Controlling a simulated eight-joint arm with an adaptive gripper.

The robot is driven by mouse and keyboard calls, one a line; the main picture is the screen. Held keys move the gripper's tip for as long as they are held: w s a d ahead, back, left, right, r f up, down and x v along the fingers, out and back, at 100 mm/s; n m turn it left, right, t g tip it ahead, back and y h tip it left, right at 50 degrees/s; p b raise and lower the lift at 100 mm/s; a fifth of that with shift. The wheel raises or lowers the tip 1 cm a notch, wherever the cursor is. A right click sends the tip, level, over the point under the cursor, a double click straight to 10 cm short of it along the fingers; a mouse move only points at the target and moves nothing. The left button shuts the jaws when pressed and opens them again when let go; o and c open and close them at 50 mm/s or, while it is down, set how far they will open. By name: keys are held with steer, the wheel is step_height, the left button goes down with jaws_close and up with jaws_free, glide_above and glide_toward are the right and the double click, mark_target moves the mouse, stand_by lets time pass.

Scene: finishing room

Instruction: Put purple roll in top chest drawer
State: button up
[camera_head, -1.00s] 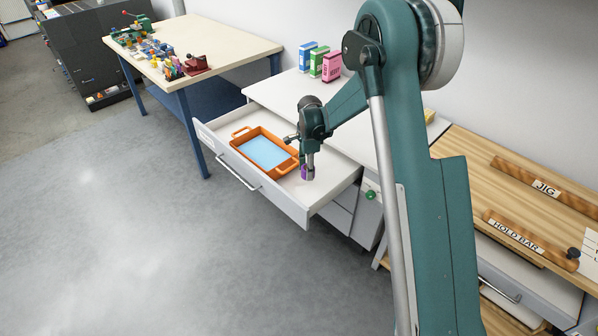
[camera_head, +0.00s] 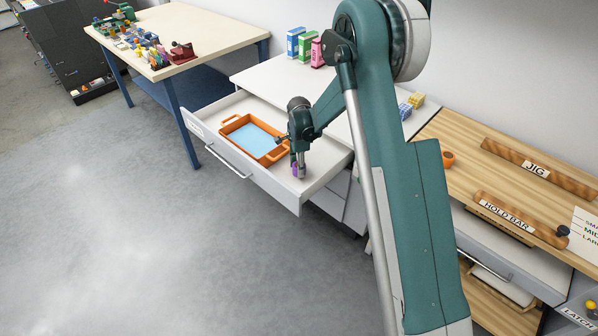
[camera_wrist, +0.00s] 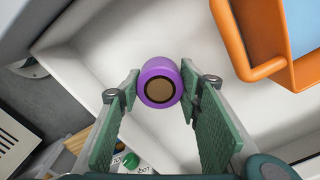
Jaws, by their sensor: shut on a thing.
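The purple roll (camera_wrist: 158,83) shows end-on between the green finger pads of my gripper (camera_wrist: 160,88) in the wrist view. In the head view the purple roll (camera_head: 299,170) hangs at the tip of my gripper (camera_head: 299,166), over the right part of the open top drawer (camera_head: 315,178). My gripper is shut on the roll. Whether the roll touches the drawer floor I cannot tell. The white drawer floor (camera_wrist: 110,55) lies below it in the wrist view.
An orange tray (camera_head: 225,125) with a blue bottom lies in the drawer, left of my gripper. The white chest top (camera_head: 270,82) holds several coloured boxes (camera_head: 296,43). A wooden bench (camera_head: 450,140) stands at the right. Bare drawer floor surrounds the roll.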

steer(key=shift+f, duration=1.05)
steer(key=shift+f, duration=0.2)
steer(key=o, duration=0.9)
steer(key=shift+r, duration=0.15)
step_height(320, 180, up, 12)
steer(key=shift+r+p, duration=0.1)
steer(key=shift+p, duration=0.95)
